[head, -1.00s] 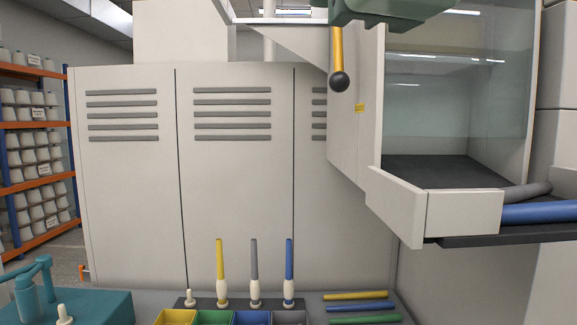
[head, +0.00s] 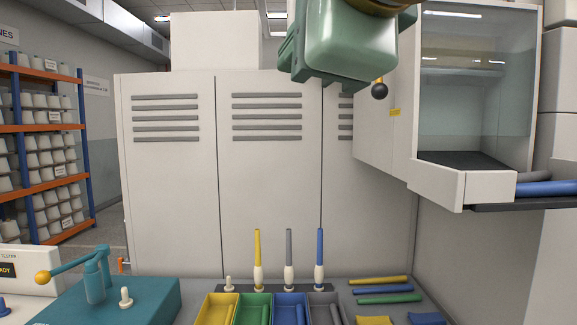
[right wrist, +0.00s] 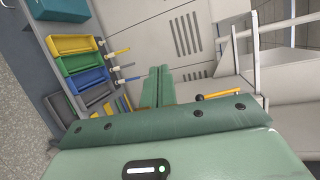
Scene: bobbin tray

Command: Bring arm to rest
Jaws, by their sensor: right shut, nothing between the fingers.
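My right gripper (right wrist: 158,88) is shut and empty, its two green fingers side by side in the right wrist view. In the head view its green body (head: 350,50) hangs at the top, right of the middle, in front of the pale cabinet (head: 268,185). It hides most of a yellow handle, whose black knob (head: 380,91) shows just below it. The handle (right wrist: 218,96) also shows in the right wrist view, apart from the fingers and to their right. My left gripper is in neither current view.
Below stand coloured bins (head: 252,312) and a rack with yellow, grey and blue tubes (head: 320,256). A teal lever device (head: 95,275) is at the lower left. An open glass-fronted box (head: 470,85) with a tray is at the right.

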